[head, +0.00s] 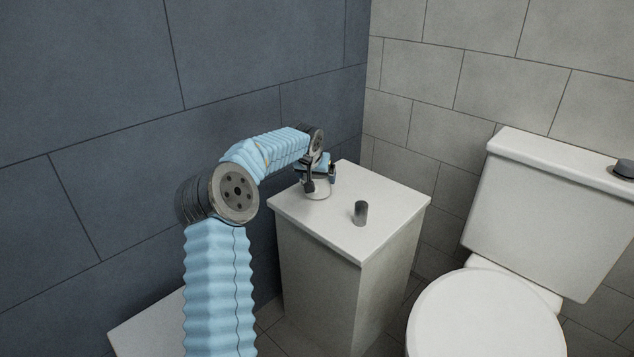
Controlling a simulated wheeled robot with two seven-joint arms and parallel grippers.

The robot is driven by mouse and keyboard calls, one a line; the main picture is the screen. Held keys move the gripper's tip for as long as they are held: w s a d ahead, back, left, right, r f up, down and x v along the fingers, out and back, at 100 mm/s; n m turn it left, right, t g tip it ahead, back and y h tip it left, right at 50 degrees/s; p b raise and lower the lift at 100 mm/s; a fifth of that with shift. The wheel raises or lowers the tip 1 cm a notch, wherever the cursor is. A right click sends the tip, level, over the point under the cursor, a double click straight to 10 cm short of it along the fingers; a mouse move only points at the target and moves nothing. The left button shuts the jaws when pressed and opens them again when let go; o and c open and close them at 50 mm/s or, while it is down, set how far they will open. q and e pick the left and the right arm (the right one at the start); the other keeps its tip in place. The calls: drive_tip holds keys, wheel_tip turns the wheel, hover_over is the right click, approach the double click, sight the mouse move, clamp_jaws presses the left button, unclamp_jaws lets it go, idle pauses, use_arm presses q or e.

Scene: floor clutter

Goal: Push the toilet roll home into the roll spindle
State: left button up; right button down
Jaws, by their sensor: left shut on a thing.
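My left gripper (320,179) is over the back left part of the white cabinet top. It is shut on the toilet roll (318,191), a small white cylinder whose lower part shows between and below the fingers. Its upper part is hidden by the gripper, and I cannot tell whether it touches the top. A short dark grey cylinder (361,213) stands upright on the same top, to the right of and nearer than the roll, apart from it. It may be the roll spindle, but I cannot tell for sure. My right gripper is not in view.
The cabinet top (395,204) is clear around the grey cylinder. A white toilet (487,318) with its lid down and a cistern (555,215) stands to the right. A dark tiled wall (90,110) is close behind my left arm. A low white surface (150,328) is at lower left.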

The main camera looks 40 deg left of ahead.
use_arm(q)
drive_tip(key=shift+r, duration=0.35)
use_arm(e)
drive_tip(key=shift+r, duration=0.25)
use_arm(q)
drive_tip(key=shift+r+p, duration=1.2)
drive_tip(key=shift+r, duration=2.6)
drive_tip(key=shift+c, duration=0.8)
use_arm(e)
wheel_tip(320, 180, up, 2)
use_arm(q)
drive_tip(key=shift+d, duration=0.1)
